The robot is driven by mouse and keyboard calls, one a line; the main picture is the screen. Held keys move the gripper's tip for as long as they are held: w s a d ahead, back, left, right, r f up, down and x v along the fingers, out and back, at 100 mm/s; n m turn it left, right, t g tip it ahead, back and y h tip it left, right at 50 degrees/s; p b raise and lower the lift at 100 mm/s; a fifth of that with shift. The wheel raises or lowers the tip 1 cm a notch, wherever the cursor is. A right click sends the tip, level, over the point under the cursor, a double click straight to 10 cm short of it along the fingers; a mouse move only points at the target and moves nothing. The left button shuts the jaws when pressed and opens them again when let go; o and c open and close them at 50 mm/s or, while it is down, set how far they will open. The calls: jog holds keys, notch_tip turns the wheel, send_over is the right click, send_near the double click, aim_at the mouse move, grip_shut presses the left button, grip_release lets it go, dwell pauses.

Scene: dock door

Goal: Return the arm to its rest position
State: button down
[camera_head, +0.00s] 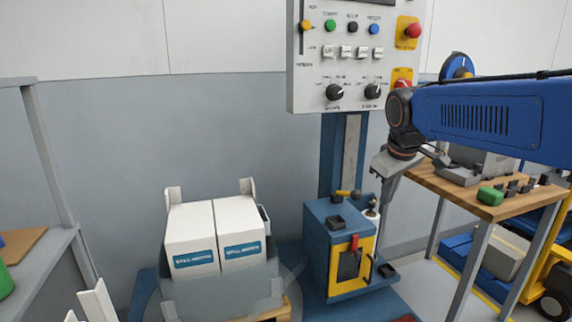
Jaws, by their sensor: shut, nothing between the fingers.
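My blue arm (480,112) reaches in from the right edge, with its dark wrist joint in front of the lower right of the control panel. My grey gripper (380,228) hangs from the wrist and points down. It is shut, with nothing seen held in it. It appears in front of the right side of a blue and yellow box (328,225); I cannot tell whether it touches the box.
A control panel (312,88) with buttons and knobs is on a blue post. A wooden-topped bench (450,192) with a green object (490,196) stands right. White cartons (190,228) sit in a grey bin (215,295). A grey shelf (45,262) stands left.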

jog(key=s+d+f+m, duration=0.1)
jog(key=s+f+m, duration=0.1)
jog(key=s+f, duration=0.3)
jog(key=s+d+f+m, duration=0.1)
jog(key=s+f, duration=0.4)
jog(key=s, duration=0.7)
jog(key=s+f+m, duration=0.2)
jog(key=s+f, duration=0.3)
jog(key=s, duration=0.4)
jog(key=shift+s+d+f+m+y, duration=0.3)
jog(key=shift+d+f+m+y, duration=0.1)
